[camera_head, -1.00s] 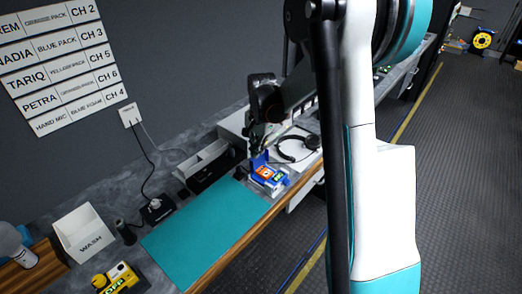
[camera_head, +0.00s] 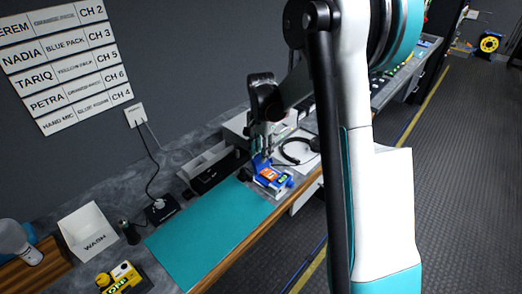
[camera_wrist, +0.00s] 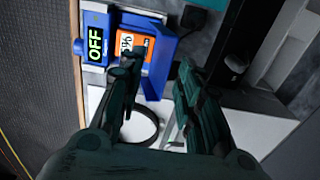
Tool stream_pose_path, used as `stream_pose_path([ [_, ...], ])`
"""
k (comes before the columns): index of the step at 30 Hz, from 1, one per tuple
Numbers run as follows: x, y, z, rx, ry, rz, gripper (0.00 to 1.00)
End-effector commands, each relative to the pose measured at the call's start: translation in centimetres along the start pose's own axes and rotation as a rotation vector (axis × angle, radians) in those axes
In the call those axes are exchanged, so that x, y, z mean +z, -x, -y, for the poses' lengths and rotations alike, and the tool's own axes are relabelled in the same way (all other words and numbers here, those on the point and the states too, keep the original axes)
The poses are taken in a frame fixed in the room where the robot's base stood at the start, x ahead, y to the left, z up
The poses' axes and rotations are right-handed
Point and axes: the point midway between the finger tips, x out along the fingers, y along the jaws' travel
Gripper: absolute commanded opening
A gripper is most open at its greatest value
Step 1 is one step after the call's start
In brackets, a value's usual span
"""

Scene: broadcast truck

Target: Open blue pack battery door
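The blue pack (camera_head: 271,177) lies on the bench just past the teal mat. In the wrist view the blue pack (camera_wrist: 96,20) shows a green OFF display and an orange label (camera_wrist: 135,48) in a recess. A blue flap, seemingly the battery door (camera_wrist: 158,66), stands out beside the orange label, so the door looks open. The left finger overlaps the label's lower part in view; contact cannot be told. In the head view my gripper (camera_head: 262,150) is at the pack's far side.
A headset (camera_head: 299,150) lies on a white sheet behind the pack. The teal mat (camera_head: 213,222) is bare. A black tray (camera_head: 212,172) stands near the wall.

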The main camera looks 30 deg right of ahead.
Motion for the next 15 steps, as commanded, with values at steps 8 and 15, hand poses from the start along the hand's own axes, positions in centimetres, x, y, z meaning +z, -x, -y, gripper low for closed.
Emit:
stream_pose_path([
  [8,0.0,0.8,0.0,0.000,0.000,0.000,0.33],
  [15,0.0,5.1,0.0,0.000,0.000,0.000,0.33],
])
